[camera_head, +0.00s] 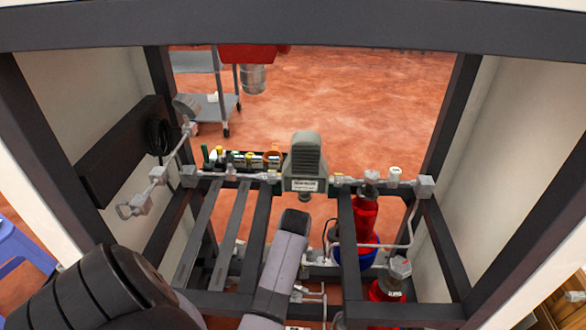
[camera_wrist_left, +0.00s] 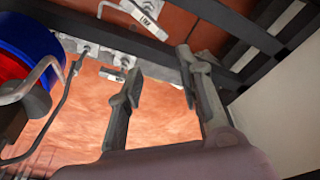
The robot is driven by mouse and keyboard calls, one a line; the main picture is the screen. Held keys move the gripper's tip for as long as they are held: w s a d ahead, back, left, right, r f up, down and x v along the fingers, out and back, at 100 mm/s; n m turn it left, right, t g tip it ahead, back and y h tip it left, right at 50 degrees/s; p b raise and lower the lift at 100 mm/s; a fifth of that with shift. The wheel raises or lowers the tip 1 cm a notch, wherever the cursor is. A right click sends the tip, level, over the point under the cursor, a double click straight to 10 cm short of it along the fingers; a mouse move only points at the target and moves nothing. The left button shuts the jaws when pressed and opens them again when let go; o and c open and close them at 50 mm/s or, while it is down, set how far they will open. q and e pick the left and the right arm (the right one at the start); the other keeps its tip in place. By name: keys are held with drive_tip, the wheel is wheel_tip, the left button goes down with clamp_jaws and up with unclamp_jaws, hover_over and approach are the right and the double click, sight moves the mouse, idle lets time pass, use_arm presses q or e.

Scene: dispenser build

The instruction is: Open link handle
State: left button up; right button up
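In the left wrist view, a grey valve with a white handle labelled LINK (camera_wrist_left: 146,12) sits at the top, beside a dark frame bar. My left gripper (camera_wrist_left: 160,60) is open, its two grey fingers apart with nothing between them. The fingertips point toward the bar and the fittings and appear short of the LINK handle. In the head view I cannot pick out the LINK handle for certain, and my left gripper's fingers are hidden there. My right gripper is in neither view.
Dark frame bars (camera_head: 258,235) surround the work space. Red cylinders (camera_head: 366,217) stand at right, one by a blue base (camera_head: 372,256). A grey device (camera_head: 305,160) sits on the rear bar. A bent metal pipe (camera_wrist_left: 45,75) shows at left in the wrist view.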

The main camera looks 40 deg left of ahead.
use_arm(q)
wheel_tip(320, 180, up, 4)
drive_tip(key=w+n+h, duration=0.2)
drive_tip(key=n, duration=0.5)
drive_tip(key=shift+g, duration=0.4)
drive_tip(key=f+b, duration=0.1)
drive_tip(key=f, duration=0.2)
drive_tip(key=f+b, duration=0.1)
drive_tip(key=f, duration=0.3)
drive_tip(key=f+b, duration=0.2)
drive_tip(key=f, duration=0.2)
drive_tip(key=shift+s+d+f, duration=0.1)
drive_tip(key=shift+s+d, duration=0.05)
drive_tip(key=shift+d, duration=0.1)
wheel_tip(320, 180, down, 3)
drive_tip(key=shift+b, duration=0.6)
wheel_tip(320, 180, down, 2)
drive_tip(key=shift+f+b, duration=0.1)
drive_tip(key=shift+b, duration=0.3)
drive_tip(key=shift+f, duration=0.45)
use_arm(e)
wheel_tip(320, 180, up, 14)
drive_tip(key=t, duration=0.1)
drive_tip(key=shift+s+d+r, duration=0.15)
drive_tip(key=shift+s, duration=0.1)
use_arm(q)
drive_tip(key=shift+c, duration=0.4)
clamp_jaws()
